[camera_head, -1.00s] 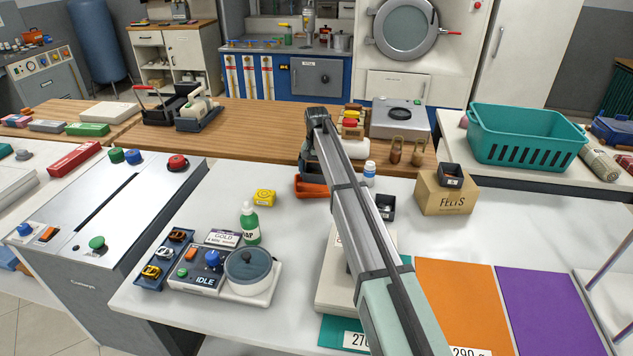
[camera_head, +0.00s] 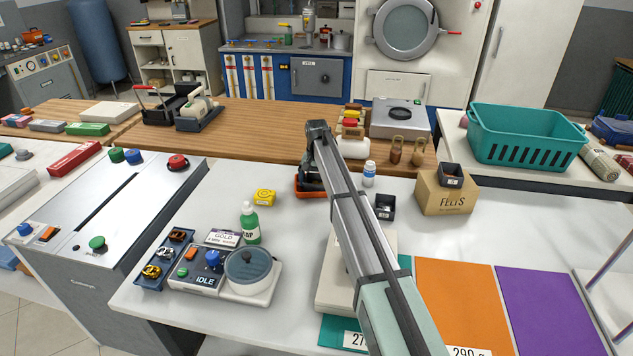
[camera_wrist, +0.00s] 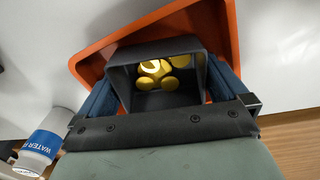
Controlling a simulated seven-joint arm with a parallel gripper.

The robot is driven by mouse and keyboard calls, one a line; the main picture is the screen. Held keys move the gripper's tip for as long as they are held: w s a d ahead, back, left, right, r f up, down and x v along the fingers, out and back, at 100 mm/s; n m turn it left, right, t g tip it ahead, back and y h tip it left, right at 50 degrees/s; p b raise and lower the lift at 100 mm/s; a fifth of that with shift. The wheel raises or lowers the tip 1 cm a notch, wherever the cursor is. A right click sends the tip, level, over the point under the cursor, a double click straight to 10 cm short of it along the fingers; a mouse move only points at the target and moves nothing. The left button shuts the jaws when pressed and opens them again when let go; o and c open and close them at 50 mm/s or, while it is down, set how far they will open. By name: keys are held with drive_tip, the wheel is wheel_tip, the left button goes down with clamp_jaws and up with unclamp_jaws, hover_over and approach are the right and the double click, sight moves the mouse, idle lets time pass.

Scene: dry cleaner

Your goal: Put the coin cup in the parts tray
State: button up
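The coin cup (camera_wrist: 165,103) is a dark grey, square cup with several gold coins inside. In the wrist view it sits between the two blue fingers of my gripper (camera_wrist: 162,78), which touch its sides. The orange parts tray (camera_wrist: 226,22) shows around and beneath the cup, and the cup lies within its outline. I cannot tell whether the cup's base touches the tray floor. In the head view the orange tray (camera_head: 302,192) is partly hidden behind my arm, with my gripper (camera_head: 311,180) low over it. The cup is mostly hidden there.
A white bottle with a blue label (camera_wrist: 40,146) is close by the tray; it also shows in the head view (camera_head: 369,174). A small dark bin (camera_head: 385,207) stands to the right. A FELTS box (camera_head: 446,194) bears another dark bin. A green bottle (camera_head: 250,226) stands left.

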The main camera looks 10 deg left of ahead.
drive_tip(key=shift+r, duration=0.1)
wheel_tip(320, 180, up, 12)
idle(0.6)
